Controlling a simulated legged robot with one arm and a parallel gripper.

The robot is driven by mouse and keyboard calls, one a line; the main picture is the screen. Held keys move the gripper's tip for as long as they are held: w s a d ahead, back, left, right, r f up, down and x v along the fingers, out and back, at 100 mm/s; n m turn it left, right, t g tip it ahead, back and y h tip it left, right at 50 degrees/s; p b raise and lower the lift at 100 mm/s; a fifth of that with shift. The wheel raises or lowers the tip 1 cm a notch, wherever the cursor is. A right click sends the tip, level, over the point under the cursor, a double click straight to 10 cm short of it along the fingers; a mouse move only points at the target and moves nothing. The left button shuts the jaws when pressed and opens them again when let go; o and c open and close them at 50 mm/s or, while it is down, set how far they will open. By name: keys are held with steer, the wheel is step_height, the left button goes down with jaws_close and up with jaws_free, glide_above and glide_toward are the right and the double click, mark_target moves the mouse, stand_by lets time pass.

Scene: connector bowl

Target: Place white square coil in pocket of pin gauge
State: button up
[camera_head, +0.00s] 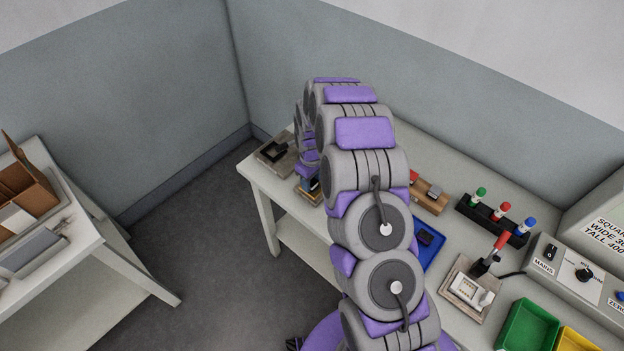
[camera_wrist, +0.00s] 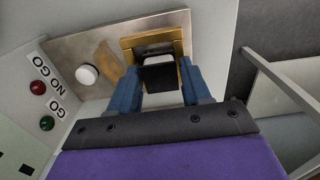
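The pin gauge in the wrist view has a brass frame (camera_wrist: 131,42) on a grey metal plate (camera_wrist: 183,19), at the top centre. A block with a white face (camera_wrist: 159,59) and a black side (camera_wrist: 159,77) sits between my blue fingertips; I take it to be the white square coil. My gripper (camera_wrist: 161,70) appears shut on its two sides. The block overlaps the brass frame's opening; whether it is inside the pocket or just above it, I cannot tell. In the head view my arm mostly hides this spot at the table's left end.
Beside the gauge are a white round button (camera_wrist: 87,74), a red lamp (camera_wrist: 38,87) and a green lamp (camera_wrist: 47,123). The table (camera_head: 262,182) also holds a blue tray (camera_head: 433,250), a lever fixture (camera_head: 470,290), a marker rack (camera_head: 497,220) and a green bin (camera_head: 527,327).

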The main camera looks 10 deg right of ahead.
mark_target(314, 180)
steer(key=shift+o, duration=1.2)
steer(key=shift+d, duration=0.55)
steer(key=shift+a+r, duration=0.1)
steer(key=shift+a, duration=0.3)
steer(key=shift+a+r, duration=0.25)
steer(key=shift+r, duration=0.2)
steer(key=s+r+m+p, duration=0.1)
steer(key=s+r, duration=0.3)
steer(key=r, duration=0.6)
steer(key=s+r, duration=0.4)
steer(key=r, duration=0.5)
steer(key=s+r+m+g, duration=0.1)
steer(key=s+r+m, duration=0.2)
steer(key=s, duration=1.4)
steer(key=s+r+m, duration=0.3)
steer(key=s+r, duration=0.5)
steer(key=s, duration=0.9)
steer(key=shift+s+d+g, duration=0.15)
steer(key=shift+d+g, duration=0.2)
steer(key=shift+g, duration=0.05)
